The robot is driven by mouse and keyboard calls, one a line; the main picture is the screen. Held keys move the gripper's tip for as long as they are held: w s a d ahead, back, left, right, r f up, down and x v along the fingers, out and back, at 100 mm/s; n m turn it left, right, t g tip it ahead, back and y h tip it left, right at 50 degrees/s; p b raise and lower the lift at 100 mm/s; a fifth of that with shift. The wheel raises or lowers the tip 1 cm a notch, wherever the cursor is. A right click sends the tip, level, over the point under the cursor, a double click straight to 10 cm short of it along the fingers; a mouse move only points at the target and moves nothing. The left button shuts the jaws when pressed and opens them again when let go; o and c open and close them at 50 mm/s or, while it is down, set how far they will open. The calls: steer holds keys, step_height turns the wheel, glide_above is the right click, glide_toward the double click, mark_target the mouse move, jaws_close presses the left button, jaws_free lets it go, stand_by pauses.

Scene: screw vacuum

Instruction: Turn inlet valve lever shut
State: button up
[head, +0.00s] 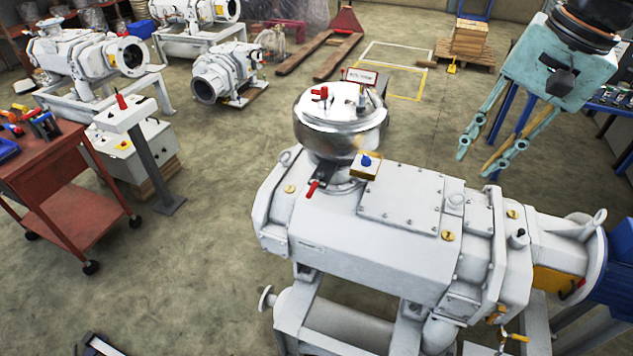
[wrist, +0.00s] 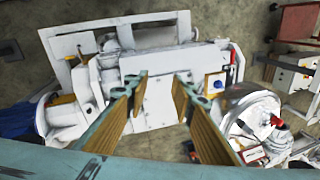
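A white vacuum pump (head: 370,240) stands in the middle of the head view, with a shiny metal dome (head: 340,140) on its inlet. A small red lever (head: 312,189) sits on the neck just below the dome and points down and left. In the wrist view this red lever (wrist: 233,57) shows right of centre. A second red handle (head: 320,93) stands on top of the dome. My gripper (head: 477,163) hangs at the upper right, fingers wide apart and empty, away from both. In the wrist view the open fingers (wrist: 160,86) are over the pump's flat top.
A yellow box with a blue knob (head: 366,162) sits beside the lever. A small sign (head: 361,77) stands above the dome. A blue motor end (head: 612,262) is at the right.

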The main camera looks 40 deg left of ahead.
steer(key=w+a+f, duration=0.2)
steer(key=a, duration=0.4)
steer(key=n+p, duration=0.2)
steer(key=n, duration=0.1)
glide_above(312, 188)
steer(key=d, duration=0.3)
steer(key=d+f+x, duration=0.1)
steer(key=d+x, duration=0.1)
steer(key=x, duration=0.8)
steer(key=shift+w+d+r+g, duration=0.1)
steer(key=shift+w+r+g, duration=0.1)
steer(key=shift+g, duration=0.2)
steer(key=shift+f, duration=0.15)
steer(key=shift+d+x, duration=0.1)
steer(key=shift+x, duration=3.3)
steer(key=shift+d+x, duration=0.15)
steer(key=shift+x, duration=3.2)
steer(key=shift+f, duration=0.1)
jaws_close()
